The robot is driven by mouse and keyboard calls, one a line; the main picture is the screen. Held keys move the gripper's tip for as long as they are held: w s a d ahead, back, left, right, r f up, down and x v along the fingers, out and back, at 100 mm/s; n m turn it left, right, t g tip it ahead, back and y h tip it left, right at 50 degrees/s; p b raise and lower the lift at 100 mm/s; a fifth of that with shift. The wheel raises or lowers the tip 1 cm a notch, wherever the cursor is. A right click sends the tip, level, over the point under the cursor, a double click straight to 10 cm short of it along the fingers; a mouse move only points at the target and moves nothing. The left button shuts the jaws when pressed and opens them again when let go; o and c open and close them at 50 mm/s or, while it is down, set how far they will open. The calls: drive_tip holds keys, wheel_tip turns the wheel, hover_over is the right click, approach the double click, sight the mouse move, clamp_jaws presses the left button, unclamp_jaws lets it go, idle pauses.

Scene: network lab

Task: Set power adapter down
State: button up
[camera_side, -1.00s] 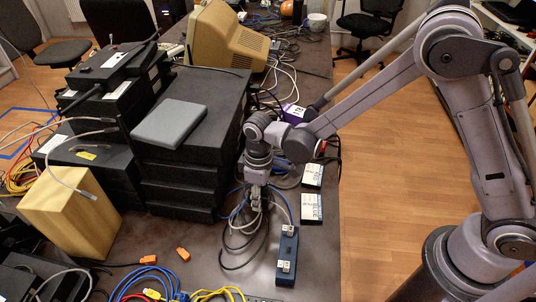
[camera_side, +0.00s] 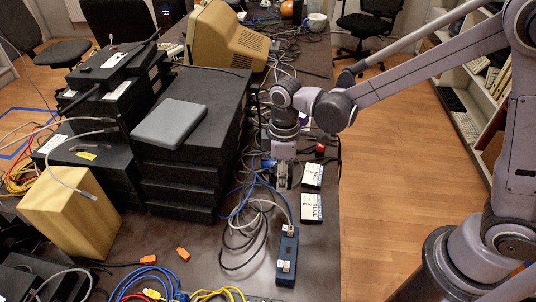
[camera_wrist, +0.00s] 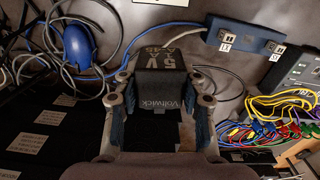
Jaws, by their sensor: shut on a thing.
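The power adapter (camera_wrist: 165,85) is a black block with "5V" and "Voltwick" in pale print. In the wrist view it sits between the two fingers of my gripper (camera_wrist: 160,108), which is shut on it. In the side view my gripper (camera_side: 283,180) points down over the table, just left of two white-and-black boxes. The adapter is small and mostly hidden by the fingers there. I cannot tell whether it touches the table.
The boxes, one (camera_side: 312,175) behind the other (camera_side: 311,208), lie near the table's right edge. A blue block with sockets (camera_side: 287,255) lies in front. Stacked black cases (camera_side: 185,165) stand left.

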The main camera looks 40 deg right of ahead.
drive_tip(key=s+a+n, duration=0.3)
drive_tip(key=a, duration=0.4)
hover_over(233, 261)
wheel_tip(233, 261, down, 7)
drive_tip(key=shift+d+r, duration=0.1)
drive_tip(key=shift+f, duration=2)
drive_tip(key=shift+f, duration=0.2)
drive_tip(key=o, duration=1.3)
drive_tip(key=shift+c, duration=0.2)
